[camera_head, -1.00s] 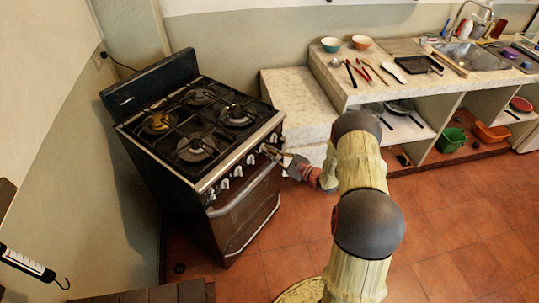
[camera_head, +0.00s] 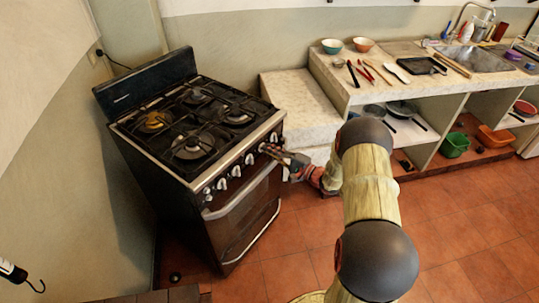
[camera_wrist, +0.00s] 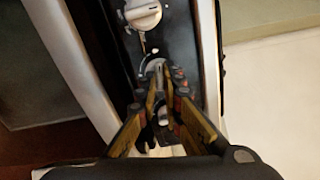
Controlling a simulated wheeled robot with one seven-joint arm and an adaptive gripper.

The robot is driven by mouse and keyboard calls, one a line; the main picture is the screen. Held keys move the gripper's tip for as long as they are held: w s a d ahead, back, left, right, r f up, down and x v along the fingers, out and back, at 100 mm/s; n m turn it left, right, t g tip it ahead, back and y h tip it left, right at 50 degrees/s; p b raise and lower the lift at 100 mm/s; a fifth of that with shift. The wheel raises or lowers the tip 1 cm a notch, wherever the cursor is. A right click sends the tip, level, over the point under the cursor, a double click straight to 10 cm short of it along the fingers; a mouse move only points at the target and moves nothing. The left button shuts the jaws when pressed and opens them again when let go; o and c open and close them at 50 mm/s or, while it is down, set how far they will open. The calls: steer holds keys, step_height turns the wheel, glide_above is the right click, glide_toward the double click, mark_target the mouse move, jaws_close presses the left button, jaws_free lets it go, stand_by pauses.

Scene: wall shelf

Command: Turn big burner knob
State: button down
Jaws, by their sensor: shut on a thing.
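The black stove (camera_head: 150,170) stands at the left with its front panel turned toward the right. A row of white knobs runs along the panel, with one knob (camera_head: 236,171) plain in view. My gripper (camera_head: 268,150) is at the right part of this row. In the wrist view my gripper (camera_wrist: 159,78) has its fingers closed around a knob (camera_wrist: 154,66), which they partly hide. A neighbouring white knob (camera_wrist: 143,14) is free just above it. Several burners, one of them at the front (camera_head: 193,146), lie under the black grates; I see no flame.
The oven door handle (camera_head: 235,200) runs below the knobs. A pale counter (camera_head: 290,95) stands close to the stove's right, with bowls, utensils and a sink farther right. The tiled floor (camera_head: 420,240) is clear in front.

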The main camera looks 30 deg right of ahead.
steer(key=shift+f+n, duration=0.1)
steer(key=shift+n, duration=0.3)
steer(key=c, duration=2.1)
jaws_free()
steer(key=shift+o, duration=0.9)
steer(key=shift+s, duration=0.1)
steer(key=v, duration=1.1)
steer(key=shift+s+d, duration=0.2)
steer(key=shift+s, duration=0.15)
steer(key=c, duration=0.4)
jaws_close()
